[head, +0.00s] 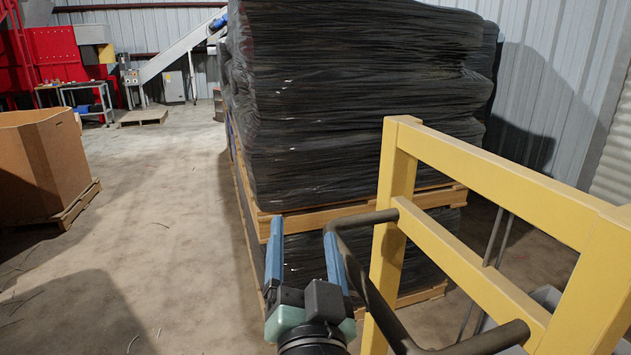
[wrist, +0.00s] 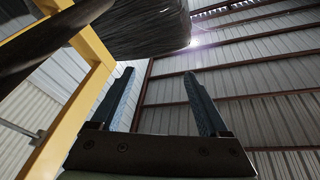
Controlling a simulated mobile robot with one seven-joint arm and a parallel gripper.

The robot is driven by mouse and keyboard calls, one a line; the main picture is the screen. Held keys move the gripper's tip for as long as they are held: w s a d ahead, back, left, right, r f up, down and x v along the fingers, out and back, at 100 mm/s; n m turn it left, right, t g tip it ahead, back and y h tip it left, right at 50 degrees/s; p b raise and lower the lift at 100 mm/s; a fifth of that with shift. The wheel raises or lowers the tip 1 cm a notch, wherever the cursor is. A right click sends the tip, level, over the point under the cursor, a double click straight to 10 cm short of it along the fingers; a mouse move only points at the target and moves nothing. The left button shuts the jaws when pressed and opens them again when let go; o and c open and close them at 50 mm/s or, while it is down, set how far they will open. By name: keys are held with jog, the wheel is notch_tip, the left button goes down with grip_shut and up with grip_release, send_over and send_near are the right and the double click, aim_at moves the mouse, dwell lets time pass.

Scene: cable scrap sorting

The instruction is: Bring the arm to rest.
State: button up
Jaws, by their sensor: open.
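My gripper (head: 303,238) is raised in front of me at the bottom middle of the head view, with its two blue fingers pointing up and apart. It is open, and nothing is between the fingers. In the wrist view the gripper (wrist: 160,95) points toward the wall and roof, with only metal sheeting showing between the fingers. In the head view the right finger lies close beside a dark bent bar (head: 352,262); I cannot tell whether they touch.
A yellow frame (head: 400,165) stands close on the right. A tall black wrapped stack (head: 350,110) on wooden pallets (head: 345,210) stands ahead. A large cardboard box (head: 40,165) is at the left. A workbench (head: 88,95) and red machinery (head: 55,55) are far left. The concrete floor (head: 165,210) between is mostly open.

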jog(key=s+r+n+t, duration=0.1)
jog(key=s+r+t, duration=0.1)
jog(key=s+r, duration=0.5)
jog(key=s+d+r+n+t+h, duration=0.1)
jog(key=s+r+n+t, duration=0.15)
jog(key=r, duration=0.85)
jog(key=s+r+n+t, duration=0.1)
jog(key=s+r+t, duration=0.3)
jog(key=r, duration=0.5)
notch_tip(320, 180, up, 11)
jog(key=g+p, duration=0.1)
jog(key=p, duration=1.1)
jog(key=shift+d+r+g+p, duration=0.15)
jog(key=shift+r+g+p, duration=0.05)
jog(key=shift+g+p, duration=0.2)
